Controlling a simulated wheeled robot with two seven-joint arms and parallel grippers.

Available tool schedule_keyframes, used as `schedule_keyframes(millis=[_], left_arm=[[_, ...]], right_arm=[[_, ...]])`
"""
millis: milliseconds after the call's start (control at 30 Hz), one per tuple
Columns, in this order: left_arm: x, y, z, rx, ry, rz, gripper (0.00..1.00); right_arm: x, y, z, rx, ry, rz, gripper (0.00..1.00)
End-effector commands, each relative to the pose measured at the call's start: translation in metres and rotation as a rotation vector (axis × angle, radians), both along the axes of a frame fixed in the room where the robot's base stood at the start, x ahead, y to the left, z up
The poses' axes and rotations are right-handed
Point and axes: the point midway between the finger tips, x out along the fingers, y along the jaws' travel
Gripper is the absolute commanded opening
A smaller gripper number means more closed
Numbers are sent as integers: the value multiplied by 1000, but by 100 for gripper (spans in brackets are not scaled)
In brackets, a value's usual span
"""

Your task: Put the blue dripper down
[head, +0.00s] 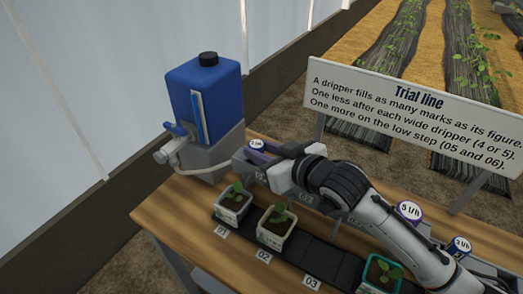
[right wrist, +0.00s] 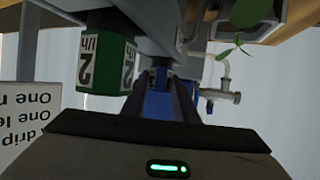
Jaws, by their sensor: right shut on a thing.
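The blue dripper (head: 257,145), with a round white, blue-rimmed top, shows at the tip of my right gripper (head: 268,160), near the tank's grey base. The gripper is shut on it, and the fingers hide most of its body. I cannot tell whether its underside touches anything. A green dripper (right wrist: 105,62) marked 2 l/h stands to the left there. My left gripper is not in view.
A blue tank (head: 205,95) with a tap stands at the table's (head: 190,225) back left. A purple dripper (head: 409,211), another blue-topped dripper (head: 459,246) and a sign (head: 412,115) are to the right.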

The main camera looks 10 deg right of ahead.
Motion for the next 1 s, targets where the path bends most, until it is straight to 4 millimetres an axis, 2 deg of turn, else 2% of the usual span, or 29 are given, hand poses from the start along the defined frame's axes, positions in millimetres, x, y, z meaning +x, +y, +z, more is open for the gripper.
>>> schedule_keyframes(millis=[233,267,367,733,867,1000], left_arm=[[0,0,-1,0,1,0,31],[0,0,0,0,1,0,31],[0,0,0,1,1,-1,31],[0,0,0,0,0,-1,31],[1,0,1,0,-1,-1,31],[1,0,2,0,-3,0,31]], right_arm=[[0,0,-2,1,0,0,5],[0,0,-2,1,-1,0,30],[0,0,-2,1,0,0,45],[-2,-1,2,0,0,0,45],[-17,-7,8,0,0,1,45],[-44,-18,19,0,1,1,45]])
